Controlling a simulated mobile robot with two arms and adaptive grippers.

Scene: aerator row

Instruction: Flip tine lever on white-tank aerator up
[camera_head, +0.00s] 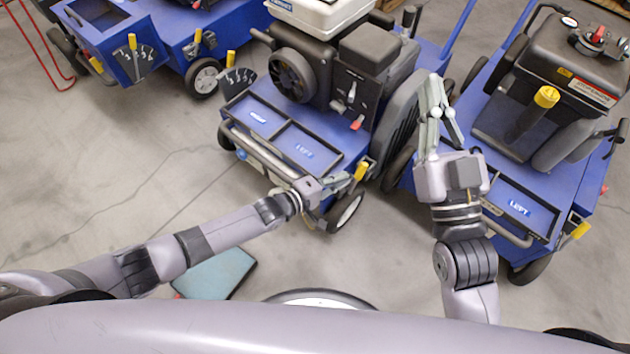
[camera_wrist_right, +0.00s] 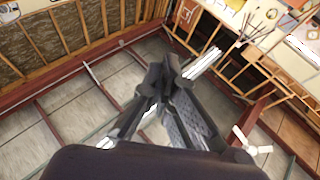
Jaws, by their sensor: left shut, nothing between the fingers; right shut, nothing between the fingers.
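The white-tank aerator (camera_head: 282,104) is the blue machine in the middle of the head view, with its white tank (camera_head: 318,14) at the top edge. A yellow-handled lever (camera_head: 361,171) is at its lower right corner, by the front wheel. Another yellow handle (camera_head: 231,59) stands by a numbered plate on its left side. I cannot tell from the markings which is the tine lever. My left gripper (camera_head: 346,183) is shut and empty, right beside the lower-right yellow handle; contact is unclear. My right gripper (camera_head: 436,92) is shut and empty, raised between two machines; its fingers show in the right wrist view (camera_wrist_right: 168,78).
A blue aerator with a black tank (camera_head: 565,65) stands at right, close to my right arm. Another blue machine (camera_head: 165,32) is at upper left. A teal flat object (camera_head: 217,273) lies on the floor near my left arm.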

